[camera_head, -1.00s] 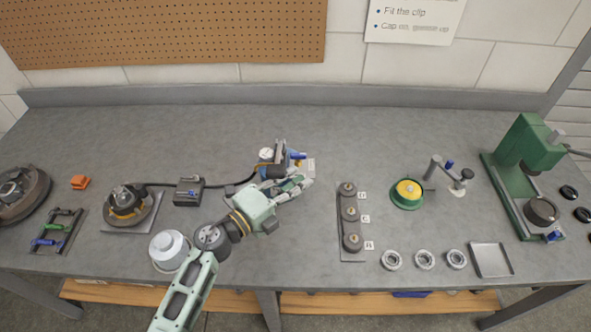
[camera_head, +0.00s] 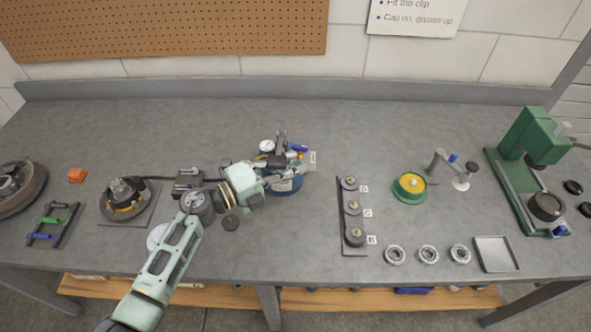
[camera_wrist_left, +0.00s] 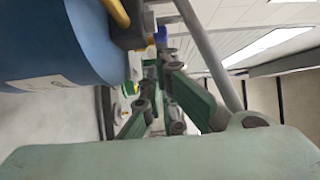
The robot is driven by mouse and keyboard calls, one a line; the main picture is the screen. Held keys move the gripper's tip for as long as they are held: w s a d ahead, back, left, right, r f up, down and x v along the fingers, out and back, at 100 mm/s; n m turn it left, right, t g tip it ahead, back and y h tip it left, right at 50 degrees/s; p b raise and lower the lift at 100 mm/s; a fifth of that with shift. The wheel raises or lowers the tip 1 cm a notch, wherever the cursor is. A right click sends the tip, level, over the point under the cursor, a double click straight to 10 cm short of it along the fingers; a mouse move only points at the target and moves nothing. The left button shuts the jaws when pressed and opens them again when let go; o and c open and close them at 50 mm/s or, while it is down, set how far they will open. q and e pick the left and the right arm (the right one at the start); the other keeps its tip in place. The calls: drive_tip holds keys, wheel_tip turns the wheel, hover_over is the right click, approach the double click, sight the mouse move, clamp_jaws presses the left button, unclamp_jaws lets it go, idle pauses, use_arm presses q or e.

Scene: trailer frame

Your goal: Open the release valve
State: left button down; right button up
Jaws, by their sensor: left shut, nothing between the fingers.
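A blue pump tank (camera_head: 287,186) stands on the bench, with a label and a dark lever assembly (camera_head: 281,143) on top. A small blue handle (camera_head: 299,148) sits at the right of its top, and a white round gauge (camera_head: 267,146) at the left. In the left wrist view the blue tank (camera_wrist_left: 48,42) fills the upper left, with a yellow tube (camera_wrist_left: 117,12) and a blue knob (camera_wrist_left: 160,37) near the fingertips. My left gripper (camera_head: 275,174) is shut and empty beside the tank's left side; its green fingers (camera_wrist_left: 156,72) point past the knob. Contact cannot be told.
A grey block (camera_head: 188,183) and a brake hub (camera_head: 124,197) sit left of the pump. A plate with several knobs (camera_head: 352,215) stands to its right, then a green-rimmed yellow part (camera_head: 409,187) and a green press (camera_head: 530,160). The bench behind the pump is clear.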

use_arm(q)
drive_tip(key=shift+w+a+r+m+g+h, duration=0.1)
drive_tip(key=shift+w+a+m+g+h, duration=0.1)
drive_tip(key=shift+a+m+g+h, duration=0.15)
use_arm(e)
drive_tip(key=shift+w+d+f, duration=0.25)
drive_tip(key=shift+f, duration=0.25)
use_arm(q)
drive_tip(key=shift+s, duration=0.1)
use_arm(e)
drive_tip(key=shift+s, duration=0.1)
idle(0.4)
